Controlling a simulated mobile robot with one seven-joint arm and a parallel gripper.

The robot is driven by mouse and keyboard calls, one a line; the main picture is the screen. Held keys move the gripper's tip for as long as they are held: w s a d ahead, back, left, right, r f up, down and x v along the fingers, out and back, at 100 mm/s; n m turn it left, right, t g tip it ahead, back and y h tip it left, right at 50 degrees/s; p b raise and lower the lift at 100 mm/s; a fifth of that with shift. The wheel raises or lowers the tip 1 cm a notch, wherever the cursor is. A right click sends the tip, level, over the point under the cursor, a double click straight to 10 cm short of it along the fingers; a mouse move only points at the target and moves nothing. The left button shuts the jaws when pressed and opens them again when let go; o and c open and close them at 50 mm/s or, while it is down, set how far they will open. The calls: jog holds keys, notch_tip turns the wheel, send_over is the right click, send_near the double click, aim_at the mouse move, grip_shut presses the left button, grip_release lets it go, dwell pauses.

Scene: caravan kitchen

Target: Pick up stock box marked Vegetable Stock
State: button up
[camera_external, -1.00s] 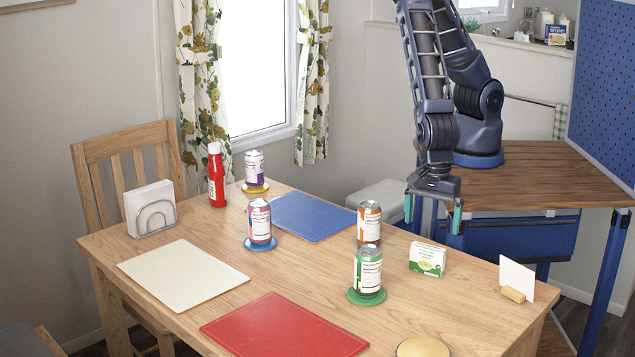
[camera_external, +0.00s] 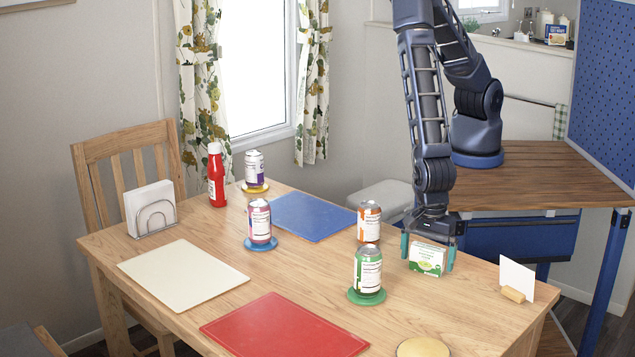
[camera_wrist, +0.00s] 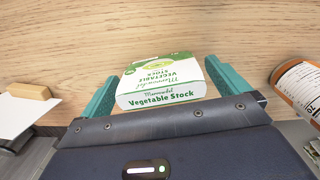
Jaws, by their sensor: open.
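The Vegetable Stock box (camera_external: 427,259) is a small white and green carton standing on the wooden table near its right side. In the wrist view its label reads Vegetable Stock, and the box (camera_wrist: 160,83) sits between the two teal fingers. My gripper (camera_external: 428,250) is open and points down over the box, with one finger on each side of it. In the wrist view the gripper (camera_wrist: 160,95) shows a small gap on the left; whether the right finger touches the box I cannot tell.
An orange-labelled can (camera_external: 369,222) stands just left of the gripper; it also shows in the wrist view (camera_wrist: 302,88). A can (camera_external: 367,268) on a green coaster (camera_external: 366,297) stands in front. A card in a wooden holder (camera_external: 513,294) stands to the right, with bare table between.

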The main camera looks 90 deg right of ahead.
jog(key=c, duration=1)
jog(key=shift+o, duration=0.2)
